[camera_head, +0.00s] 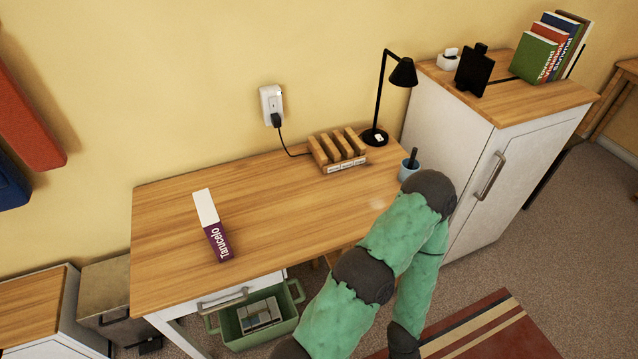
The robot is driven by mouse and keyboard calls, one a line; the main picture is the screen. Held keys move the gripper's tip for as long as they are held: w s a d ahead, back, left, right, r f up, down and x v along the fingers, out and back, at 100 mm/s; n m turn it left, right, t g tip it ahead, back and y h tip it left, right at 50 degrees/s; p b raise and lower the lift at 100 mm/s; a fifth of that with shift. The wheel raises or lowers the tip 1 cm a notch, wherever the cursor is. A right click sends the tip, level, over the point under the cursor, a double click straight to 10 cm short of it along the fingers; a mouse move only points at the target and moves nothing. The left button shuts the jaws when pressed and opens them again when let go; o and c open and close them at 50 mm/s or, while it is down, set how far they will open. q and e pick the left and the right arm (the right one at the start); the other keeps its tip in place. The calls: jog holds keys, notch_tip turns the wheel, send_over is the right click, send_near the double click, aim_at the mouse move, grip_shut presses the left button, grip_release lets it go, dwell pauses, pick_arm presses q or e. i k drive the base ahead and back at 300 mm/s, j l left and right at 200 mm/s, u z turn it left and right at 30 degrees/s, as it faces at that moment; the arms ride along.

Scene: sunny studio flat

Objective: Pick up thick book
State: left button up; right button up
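A thick book (213,228) lies on the left part of the wooden desk (285,215). It shows a purple spine with white lettering and a white part towards the wall. It appears to lie apart from other things. One of my green arms rises from the bottom edge in front of the desk, bends near its right end and drops back down to the bottom edge. No gripper fingers show. My other arm is not in the picture. Nothing covers the book.
A wooden rack (338,152), a black lamp (401,74) and a blue cup (408,169) stand at the desk's back right. Several upright books (545,50) stand on the white cabinet (470,130). A green crate (258,322) sits below the desk. The desk's middle is clear.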

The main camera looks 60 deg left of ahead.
aim_at(210, 222)
jog(key=u, duration=3.1)
